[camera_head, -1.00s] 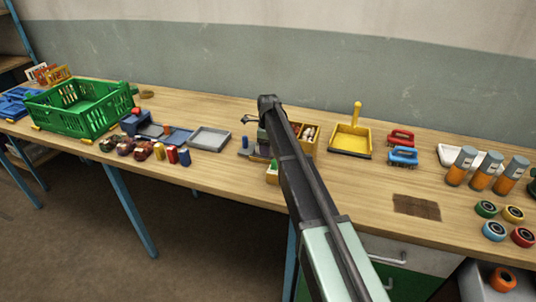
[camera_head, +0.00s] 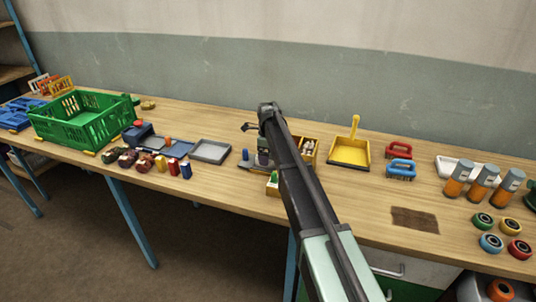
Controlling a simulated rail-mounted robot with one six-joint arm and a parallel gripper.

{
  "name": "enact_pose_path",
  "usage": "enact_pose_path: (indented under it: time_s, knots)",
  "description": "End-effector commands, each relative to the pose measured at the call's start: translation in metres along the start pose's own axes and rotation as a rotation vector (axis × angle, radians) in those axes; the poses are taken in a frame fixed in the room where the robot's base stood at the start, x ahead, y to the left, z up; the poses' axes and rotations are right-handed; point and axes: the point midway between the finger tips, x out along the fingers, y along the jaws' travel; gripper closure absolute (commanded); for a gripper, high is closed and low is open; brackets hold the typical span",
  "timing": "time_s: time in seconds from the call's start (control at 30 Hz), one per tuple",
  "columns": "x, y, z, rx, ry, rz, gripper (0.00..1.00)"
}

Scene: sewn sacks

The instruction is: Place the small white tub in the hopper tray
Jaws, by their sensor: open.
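My gripper (camera_head: 248,127) is small in the view, at the far end of my arm near the middle of the bench. It points left and its jaws look empty. A shallow grey tray (camera_head: 210,151) lies on the bench to its left. A blue-grey device with a low tray (camera_head: 160,145) stands left of that; I cannot tell which of the two is the hopper tray. I cannot pick out a small white tub; part of the bench behind and under my arm is hidden.
A wooden box (camera_head: 308,150) is partly behind my arm. A yellow dustpan (camera_head: 350,150), brushes, a white tray (camera_head: 455,164) and orange-grey cylinders (camera_head: 484,183) are right.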

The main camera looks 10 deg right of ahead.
Motion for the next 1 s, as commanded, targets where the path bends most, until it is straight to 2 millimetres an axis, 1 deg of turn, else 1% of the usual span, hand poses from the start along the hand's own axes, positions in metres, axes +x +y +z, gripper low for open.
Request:
enact_pose_path:
  time_s: [0.03, 0.2, 0.3, 0.4, 0.53, 0.57, 0.63, 0.67, 0.77, 0.8, 0.87, 0.9, 0.97, 1.0]
  knots:
    - [-0.025, 0.0, 0.0, 0.0, 0.0, 0.0, 0.12]
    - [-0.072, 0.0, 0.0, 0.0, 0.0, 0.0, 0.12]
    - [-0.093, 0.0, 0.0, 0.0, 0.0, 0.0, 0.12]
    - [-0.102, 0.0, 0.0, 0.0, 0.0, 0.0, 0.12]
    - [-0.1, 0.0, 0.0, -0.001, 0.0, 0.0, 0.12]
    - [-0.1, 0.002, -0.001, -0.008, 0.0, 0.0, 0.12]
    - [-0.099, 0.017, -0.009, -0.075, 0.0, 0.0, 0.12]
    - [-0.099, 0.028, -0.016, -0.132, 0.0, 0.0, 0.12]
    - [-0.099, 0.089, -0.05, -0.46, 0.0, 0.0, 0.12]
    - [-0.099, 0.119, -0.067, -0.632, 0.0, 0.0, 0.12]
    - [-0.099, 0.166, -0.094, -0.914, 0.001, 0.0, 0.12]
    - [-0.099, 0.197, -0.112, -1.11, 0.001, 0.0, 0.12]
    - [-0.099, 0.242, -0.137, -1.397, 0.001, 0.001, 0.12]
    - [-0.099, 0.267, -0.151, -1.567, 0.001, 0.001, 0.12]
